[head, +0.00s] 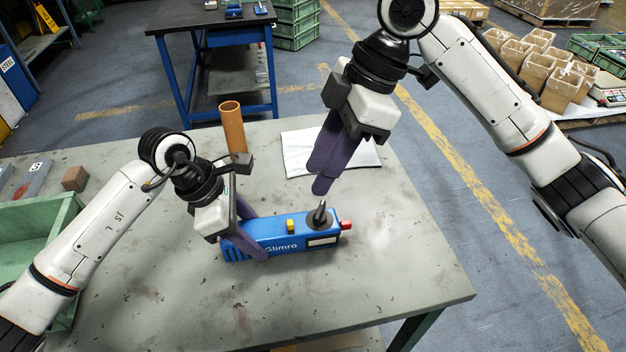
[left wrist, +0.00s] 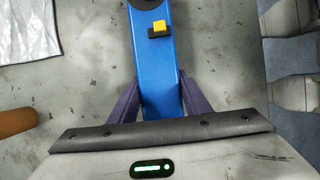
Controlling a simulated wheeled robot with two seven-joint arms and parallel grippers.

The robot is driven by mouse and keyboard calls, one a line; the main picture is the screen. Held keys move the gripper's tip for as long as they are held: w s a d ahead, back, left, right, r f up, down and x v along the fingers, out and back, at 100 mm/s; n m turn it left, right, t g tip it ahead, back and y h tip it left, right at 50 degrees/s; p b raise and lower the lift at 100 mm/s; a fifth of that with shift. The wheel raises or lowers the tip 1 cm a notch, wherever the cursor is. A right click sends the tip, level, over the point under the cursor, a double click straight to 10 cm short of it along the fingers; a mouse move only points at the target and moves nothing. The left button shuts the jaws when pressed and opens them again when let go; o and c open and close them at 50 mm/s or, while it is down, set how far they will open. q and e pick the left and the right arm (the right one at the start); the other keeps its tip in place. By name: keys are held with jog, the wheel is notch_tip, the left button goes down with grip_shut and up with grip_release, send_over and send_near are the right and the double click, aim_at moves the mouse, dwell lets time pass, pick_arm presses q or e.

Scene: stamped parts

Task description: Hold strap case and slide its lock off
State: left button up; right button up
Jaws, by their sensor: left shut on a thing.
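The strap case is a blue box (head: 262,244) marked "Glimro", lying on the table. On its top are a small yellow lock piece (head: 290,226) and a dark round disc with an upright metal pin (head: 319,214). A red piece (head: 346,225) sticks out of its right end. My left gripper (head: 253,236) is shut across the left part of the case. In the left wrist view its fingers press both sides of the case (left wrist: 158,80), below the yellow piece on its black base (left wrist: 159,29). My right gripper (head: 319,180) hangs above the pin, apart from it; its finger gap is unclear.
A brown tube (head: 233,128) stands behind the case, near my left gripper. A white sheet (head: 300,153) lies behind my right gripper. A green crate (head: 35,240) and a small brown block (head: 75,178) are at the left. The table's front right (head: 400,275) is clear.

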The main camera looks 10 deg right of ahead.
dwell(0.3)
pick_arm(q)
jog(key=o, duration=1.4)
jog(key=shift+r, duration=0.1)
jog(key=v, duration=1.1)
jog(key=shift+a+r, duration=0.25)
jog(key=shift+r, duration=0.1)
